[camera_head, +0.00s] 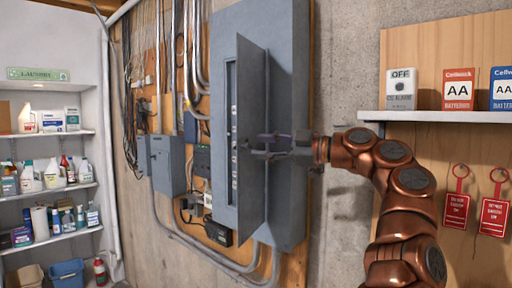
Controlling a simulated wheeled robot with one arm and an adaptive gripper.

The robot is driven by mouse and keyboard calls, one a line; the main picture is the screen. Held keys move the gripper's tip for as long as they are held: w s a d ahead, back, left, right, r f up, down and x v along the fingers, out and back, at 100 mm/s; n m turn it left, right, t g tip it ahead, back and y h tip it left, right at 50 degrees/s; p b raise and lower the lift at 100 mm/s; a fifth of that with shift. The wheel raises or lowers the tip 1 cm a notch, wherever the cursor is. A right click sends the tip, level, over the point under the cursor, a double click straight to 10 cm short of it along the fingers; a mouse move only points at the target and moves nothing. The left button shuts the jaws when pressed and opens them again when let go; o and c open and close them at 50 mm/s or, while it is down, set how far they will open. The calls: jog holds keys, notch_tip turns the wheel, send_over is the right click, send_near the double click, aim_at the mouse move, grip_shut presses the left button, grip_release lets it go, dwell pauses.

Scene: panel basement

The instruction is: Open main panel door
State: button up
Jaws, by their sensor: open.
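The main panel (287,90) is a tall grey metal box on the wall, in the middle of the head view. Its door (251,90) stands swung out from the box. A narrow strip of the interior with a column of breakers (234,115) shows to the left of the door. My gripper (254,146) reaches in from the right, at about mid-height of the door. Its open fingers overlap the door's right-hand face in the picture. I cannot tell whether they touch it. The door hides most of the interior.
A smaller grey box (167,165) with conduits is left of the panel. White shelves (45,133) with bottles stand at far left. At right, a shelf (450,116) holds battery packs (458,90) and an OFF box (400,90). Red tags (494,216) hang below it.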

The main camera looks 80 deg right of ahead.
jog(key=v, duration=0.5)
jog(key=shift+f, duration=0.15)
dwell(0.3)
jog(key=shift+s, duration=0.1)
